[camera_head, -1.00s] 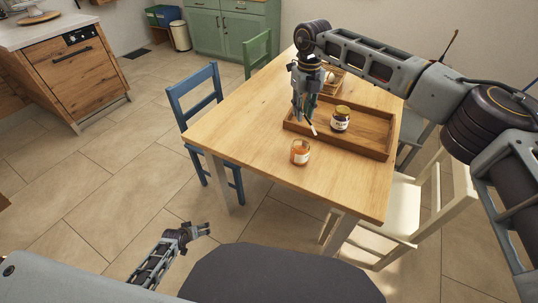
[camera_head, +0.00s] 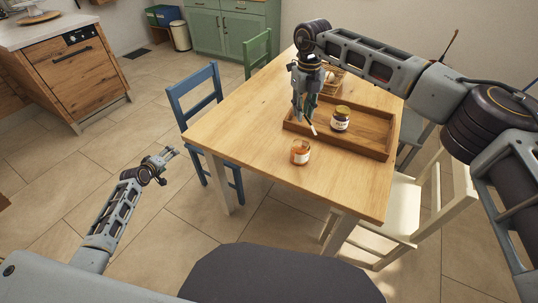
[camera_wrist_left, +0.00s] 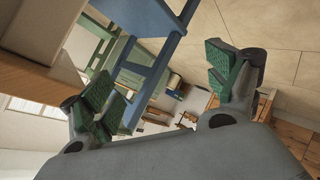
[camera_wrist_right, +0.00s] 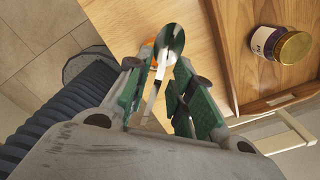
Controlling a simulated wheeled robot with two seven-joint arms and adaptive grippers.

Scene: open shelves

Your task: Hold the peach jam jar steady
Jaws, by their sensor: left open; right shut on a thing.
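The peach jam jar (camera_head: 300,153), open-topped with orange contents and a pale label, stands upright on the table near its front-left edge. My right gripper (camera_head: 304,116) is above the table, behind the jar, shut on a spoon. In the right wrist view, the spoon's shiny bowl (camera_wrist_right: 171,40) points away from the fingers (camera_wrist_right: 155,92), and a sliver of orange, likely the jar, shows beside it. My left gripper (camera_head: 170,154) is open and empty, off the table's left side, apart from the jar. The left wrist view shows its spread green-padded fingers (camera_wrist_left: 165,85).
A wooden tray (camera_head: 368,148) on the table holds a dark jar with a gold lid (camera_head: 341,118). A basket (camera_head: 332,82) stands behind. A blue chair (camera_head: 196,100) is at the table's left side, near my left gripper. The tabletop's front (camera_head: 340,190) is clear.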

